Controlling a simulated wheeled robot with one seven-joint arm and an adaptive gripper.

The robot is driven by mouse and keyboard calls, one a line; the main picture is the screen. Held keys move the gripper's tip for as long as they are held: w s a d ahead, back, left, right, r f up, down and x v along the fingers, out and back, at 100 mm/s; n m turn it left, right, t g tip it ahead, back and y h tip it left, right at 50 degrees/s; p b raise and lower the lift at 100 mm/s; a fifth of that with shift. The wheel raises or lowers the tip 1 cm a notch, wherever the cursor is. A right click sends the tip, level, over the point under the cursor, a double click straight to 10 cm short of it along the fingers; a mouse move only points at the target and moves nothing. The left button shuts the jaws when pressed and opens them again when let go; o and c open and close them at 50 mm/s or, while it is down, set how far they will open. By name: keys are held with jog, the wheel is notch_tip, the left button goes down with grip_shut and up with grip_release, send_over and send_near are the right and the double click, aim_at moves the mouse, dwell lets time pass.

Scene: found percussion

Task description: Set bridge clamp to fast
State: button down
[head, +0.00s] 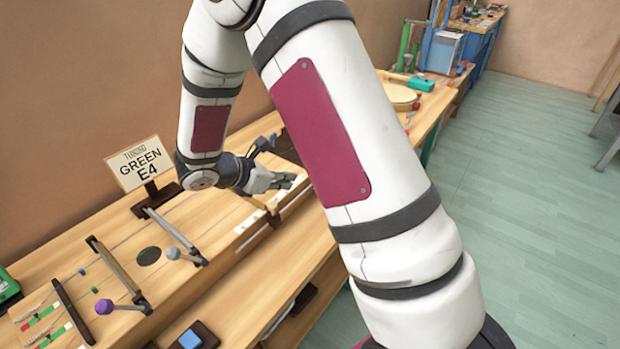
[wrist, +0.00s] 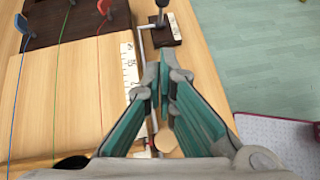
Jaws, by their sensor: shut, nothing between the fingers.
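My gripper (head: 284,182) reaches over the wooden bench in the head view. In the wrist view the teal fingers of my gripper (wrist: 167,75) are together, with nothing between them. They are above a thin metal rod beside a white numbered scale (wrist: 129,68). Beyond the fingertips is a dark block (wrist: 160,35) with an upright dark lever and a small pale label, too small to read. It may be the bridge clamp, but I cannot tell for sure. The fingers look apart from it. The fingers hide part of the rod.
A stringed board (wrist: 60,95) has blue, green and red strings running to pegs. In the head view, a sign (head: 142,163) reads "TUNING GREEN E4". Levers with a grey knob (head: 173,253) and a purple knob (head: 104,306) stand nearby. The green floor (head: 530,180) at right is clear.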

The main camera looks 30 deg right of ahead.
jog(key=shift+f, duration=0.1)
dwell(0.3)
jog(key=d+r+x, duration=0.1)
jog(key=r+x, duration=0.1)
jog(key=x, duration=1)
jog(key=shift+w+d+p, duration=0.3)
jog(key=shift+d+p, duration=0.1)
jog(key=shift+d, duration=0.2)
jog(key=shift+d+r+y+p, duration=0.25)
jog(key=shift+d+y+p, duration=0.05)
jog(key=shift+y, duration=0.1)
